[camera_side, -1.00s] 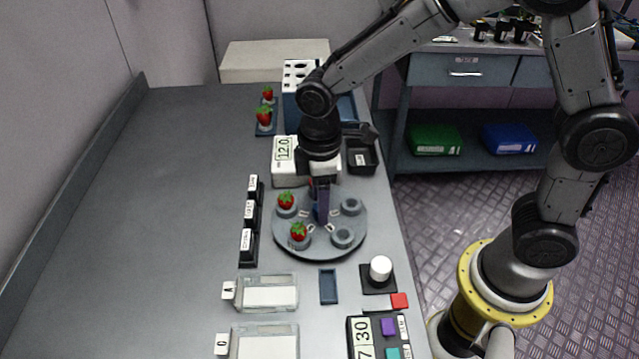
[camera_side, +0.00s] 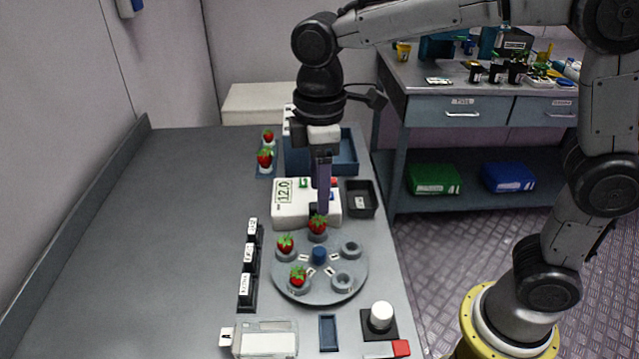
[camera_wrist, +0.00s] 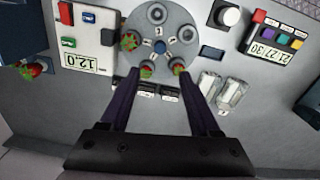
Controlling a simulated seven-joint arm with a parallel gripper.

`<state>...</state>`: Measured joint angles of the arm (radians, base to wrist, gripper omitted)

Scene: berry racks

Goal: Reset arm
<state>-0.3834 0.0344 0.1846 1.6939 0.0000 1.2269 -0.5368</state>
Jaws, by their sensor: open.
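My gripper (camera_side: 322,208) points down above the back of the round grey carousel (camera_side: 355,262). In the wrist view my gripper (camera_wrist: 157,88) has its two dark fingers spread wide, with nothing between them but the view of the table below. The carousel (camera_wrist: 185,17) has several cups around a blue hub (camera_side: 319,255). Three cups hold strawberries: a back one (camera_side: 317,225), a left one (camera_side: 285,244) and a front one (camera_side: 298,276). The right cups (camera_side: 351,249) look empty. The fingertips overlap the back strawberry in the side view, but the wrist view shows them apart from it.
A white scale (camera_side: 290,215) reading 12.0 stands behind the carousel, beside a black tray (camera_side: 362,198). Two more strawberries (camera_side: 265,160) sit at the back left. A white knob (camera_side: 381,316) stands front right. The table's left side is clear.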

